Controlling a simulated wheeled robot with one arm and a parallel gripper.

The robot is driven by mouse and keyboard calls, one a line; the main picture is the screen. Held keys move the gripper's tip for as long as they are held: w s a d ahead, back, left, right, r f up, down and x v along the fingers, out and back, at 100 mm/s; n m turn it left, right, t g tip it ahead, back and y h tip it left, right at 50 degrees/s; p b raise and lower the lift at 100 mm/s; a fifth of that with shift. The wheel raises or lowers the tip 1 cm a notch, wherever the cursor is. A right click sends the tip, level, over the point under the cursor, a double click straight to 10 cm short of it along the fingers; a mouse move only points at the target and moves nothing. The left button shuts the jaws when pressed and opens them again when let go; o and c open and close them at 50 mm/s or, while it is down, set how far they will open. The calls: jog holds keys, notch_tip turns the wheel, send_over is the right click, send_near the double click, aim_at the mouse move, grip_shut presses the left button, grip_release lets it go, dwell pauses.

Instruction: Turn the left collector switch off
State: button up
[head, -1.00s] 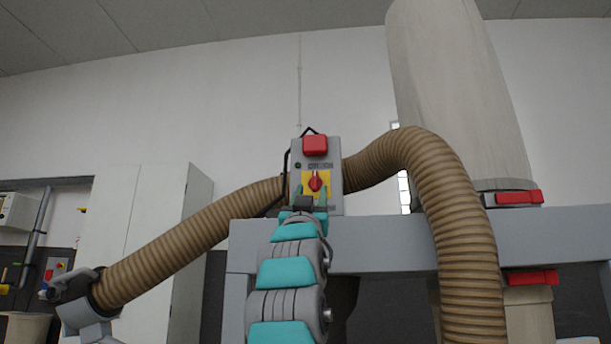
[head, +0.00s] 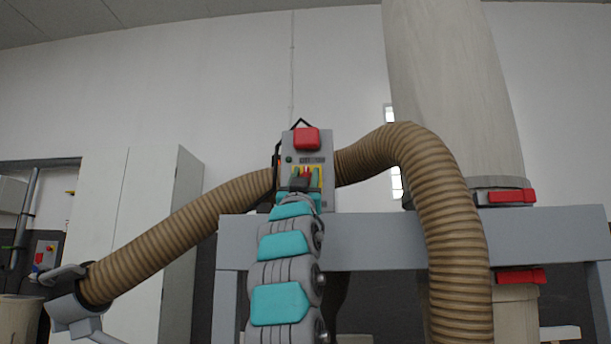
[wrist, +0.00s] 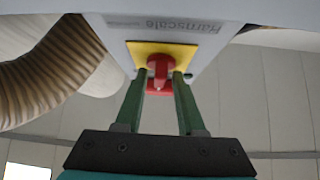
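The collector switch is a red rotary knob (head: 306,173) on a yellow plate (head: 318,180), on the front of a grey control box (head: 322,146). In the wrist view the knob (wrist: 159,68) and its yellow plate (wrist: 185,49) show close up. My gripper (head: 305,178) is at the box with one green finger on each side of the knob. In the wrist view my gripper (wrist: 160,78) has its fingers apart, tips level with the knob. Small gaps seem to remain, but I cannot tell whether either fingertip touches it.
A red button cover (head: 306,139) sits on the box above the knob. A ribbed brown hose (head: 445,205) passes behind the box and bends down at right. A grey frame beam (head: 390,243) runs below. Red clamps (head: 512,196) are on the column at right.

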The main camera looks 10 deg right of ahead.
grip_shut()
jog(key=shift+f+n+y+b, duration=0.15)
jog(key=shift+n+y+b, duration=0.25)
jog(key=shift+n+b, duration=0.45)
jog(key=shift+w+t+y+b, duration=0.15)
jog(key=shift+t+y+b, duration=0.2)
jog(key=shift+y, duration=0.15)
jog(key=shift+o, duration=0.9)
grip_release()
